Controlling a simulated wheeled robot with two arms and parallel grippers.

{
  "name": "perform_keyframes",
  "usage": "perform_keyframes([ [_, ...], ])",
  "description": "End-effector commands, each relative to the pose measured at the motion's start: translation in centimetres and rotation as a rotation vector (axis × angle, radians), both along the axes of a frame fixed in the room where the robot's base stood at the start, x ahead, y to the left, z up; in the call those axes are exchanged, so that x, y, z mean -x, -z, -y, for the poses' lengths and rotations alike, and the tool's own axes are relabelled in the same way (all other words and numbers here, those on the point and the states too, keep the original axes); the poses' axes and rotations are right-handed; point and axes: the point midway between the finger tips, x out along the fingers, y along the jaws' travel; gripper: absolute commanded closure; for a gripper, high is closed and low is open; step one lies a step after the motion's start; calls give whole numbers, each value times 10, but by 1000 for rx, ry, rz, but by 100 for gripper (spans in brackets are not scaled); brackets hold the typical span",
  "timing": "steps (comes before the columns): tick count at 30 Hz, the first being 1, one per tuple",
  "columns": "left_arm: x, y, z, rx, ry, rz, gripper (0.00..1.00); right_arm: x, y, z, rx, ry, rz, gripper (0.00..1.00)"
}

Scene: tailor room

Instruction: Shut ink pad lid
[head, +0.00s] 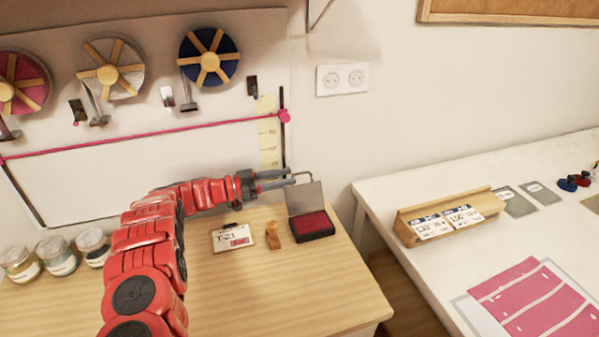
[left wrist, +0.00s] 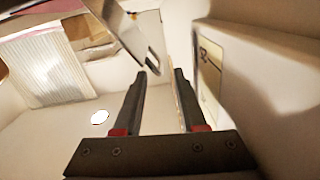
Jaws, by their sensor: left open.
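The ink pad (head: 312,226) sits open on the wooden table, a black case with a dark red pad. Its grey lid (head: 305,198) stands up at the back edge. My left gripper (head: 293,177) is open and empty, its fingers pointing right beside the lid's upper left corner. I cannot tell whether they touch the lid. In the left wrist view the two dark fingers (left wrist: 160,74) are apart with nothing between them. A grey flat piece, perhaps the lid, shows at the top near the left fingertip. My right gripper is in neither view.
A wooden stamp (head: 274,235) and a card marked T-21 (head: 233,238) lie left of the pad. Several jars (head: 56,256) stand at the far left. The wall board (head: 140,165) is close behind my arm. The table front is clear. A white table (head: 480,200) stands at right.

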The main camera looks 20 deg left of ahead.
Motion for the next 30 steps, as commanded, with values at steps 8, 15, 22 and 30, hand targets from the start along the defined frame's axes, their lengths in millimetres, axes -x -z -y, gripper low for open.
perform_keyframes([
  [8,-23,0,34,-1,1,2,60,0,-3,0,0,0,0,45],
  [15,-27,0,39,2,0,-1,60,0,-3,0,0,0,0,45],
  [22,-27,0,39,2,0,0,76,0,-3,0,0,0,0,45],
  [30,-27,-1,38,2,-1,1,100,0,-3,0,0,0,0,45],
])
